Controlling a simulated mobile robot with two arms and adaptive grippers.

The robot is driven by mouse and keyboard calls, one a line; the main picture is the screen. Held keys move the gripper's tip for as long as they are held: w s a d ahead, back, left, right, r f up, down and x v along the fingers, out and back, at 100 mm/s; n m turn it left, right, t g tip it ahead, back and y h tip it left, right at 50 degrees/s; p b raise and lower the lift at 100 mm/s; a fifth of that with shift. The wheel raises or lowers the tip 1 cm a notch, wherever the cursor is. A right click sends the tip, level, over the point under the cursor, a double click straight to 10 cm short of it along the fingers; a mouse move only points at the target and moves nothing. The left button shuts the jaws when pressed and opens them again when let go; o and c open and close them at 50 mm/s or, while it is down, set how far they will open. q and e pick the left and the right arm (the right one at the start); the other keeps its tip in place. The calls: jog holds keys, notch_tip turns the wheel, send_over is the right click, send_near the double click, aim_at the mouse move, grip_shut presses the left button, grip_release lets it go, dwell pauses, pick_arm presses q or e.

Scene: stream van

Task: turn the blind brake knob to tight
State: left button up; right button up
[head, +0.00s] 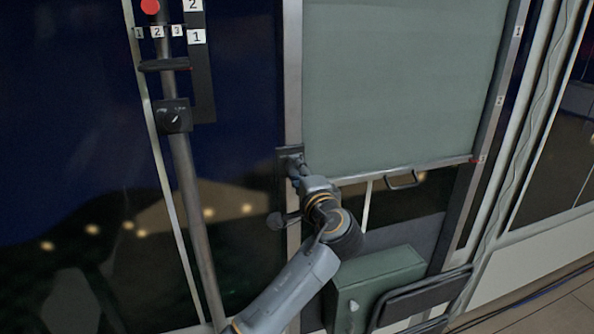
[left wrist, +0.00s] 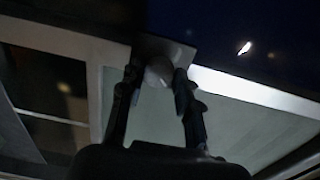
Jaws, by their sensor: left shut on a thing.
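The blind brake knob is mostly hidden by my gripper in the head view; its dark mounting plate (head: 284,154) shows on the frame at the blind's left edge. In the left wrist view the pale, rounded knob (left wrist: 158,72) sits between my fingertips. My left gripper (head: 295,167) is shut on the knob, with one finger on each side; the fingers also show in the left wrist view (left wrist: 156,78). I cannot read the knob's setting. The grey-green blind (head: 400,80) hangs partway down, right of the knob. My right gripper is not in view.
A pole at the left carries another black knob (head: 173,117), a red ball (head: 150,6) and number tags. A pull handle (head: 403,180) hangs at the blind's lower bar. A numbered rail (head: 500,100) runs along the blind's right side.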

pick_arm(q)
jog(key=shift+r, duration=0.1)
jog(key=o, duration=1.2)
jog(key=shift+w, duration=0.1)
jog(key=shift+c, duration=0.2)
jog(key=v, duration=0.7)
jog(key=shift+s, duration=0.25)
